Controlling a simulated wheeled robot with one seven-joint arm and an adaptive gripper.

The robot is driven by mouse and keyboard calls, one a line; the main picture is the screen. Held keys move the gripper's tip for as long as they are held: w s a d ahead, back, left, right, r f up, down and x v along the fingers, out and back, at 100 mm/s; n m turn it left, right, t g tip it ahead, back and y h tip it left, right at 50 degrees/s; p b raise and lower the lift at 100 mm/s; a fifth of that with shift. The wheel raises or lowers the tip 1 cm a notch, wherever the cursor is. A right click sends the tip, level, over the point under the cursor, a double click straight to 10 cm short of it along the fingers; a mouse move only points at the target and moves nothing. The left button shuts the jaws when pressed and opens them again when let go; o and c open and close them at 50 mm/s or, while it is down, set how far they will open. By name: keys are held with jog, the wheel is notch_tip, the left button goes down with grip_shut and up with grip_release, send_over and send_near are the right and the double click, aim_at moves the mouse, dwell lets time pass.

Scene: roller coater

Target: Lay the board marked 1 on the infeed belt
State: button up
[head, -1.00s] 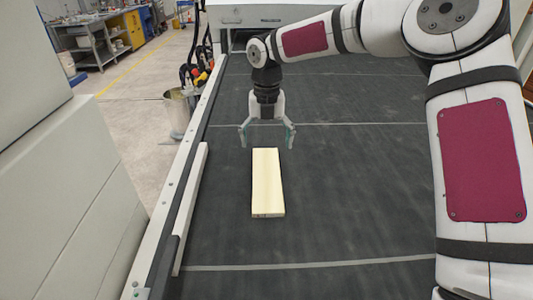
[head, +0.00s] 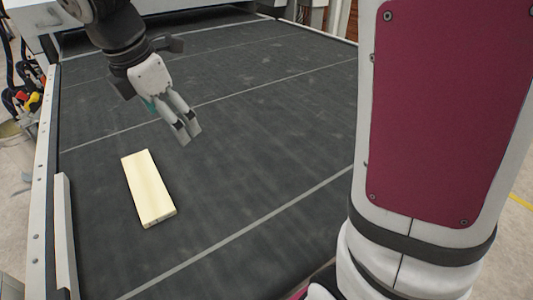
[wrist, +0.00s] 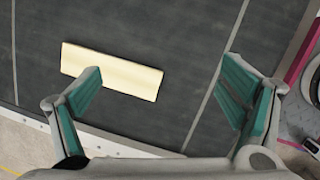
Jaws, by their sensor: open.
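A pale wooden board (head: 148,188) lies flat on the dark infeed belt (head: 240,160), near its left side rail. No number can be read on it. My gripper (head: 188,136) is above the belt, to the right of the board and apart from it, with nothing held. In the wrist view the board (wrist: 115,70) lies beyond the left finger, which covers a small part of its lower edge. The fingers of my gripper (wrist: 165,92) are spread wide there, with bare belt and a pale seam line between them.
A metal side rail (head: 40,180) with a raised strip (head: 64,235) runs along the belt's left edge. The machine housing (head: 190,10) stands at the far end. The belt right of the board is clear. My arm covers much of the right side of the head view.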

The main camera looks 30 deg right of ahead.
jog(key=s+d+m+t+y, duration=0.1)
jog(key=s+d+m, duration=0.3)
jog(key=s+m, duration=0.6)
jog(key=s+d+r+m+t+y, duration=0.1)
jog(key=s+d+m, duration=0.3)
jog(key=s+m, duration=0.7)
jog(key=shift+r+t, duration=0.3)
jog(key=shift+t, duration=0.3)
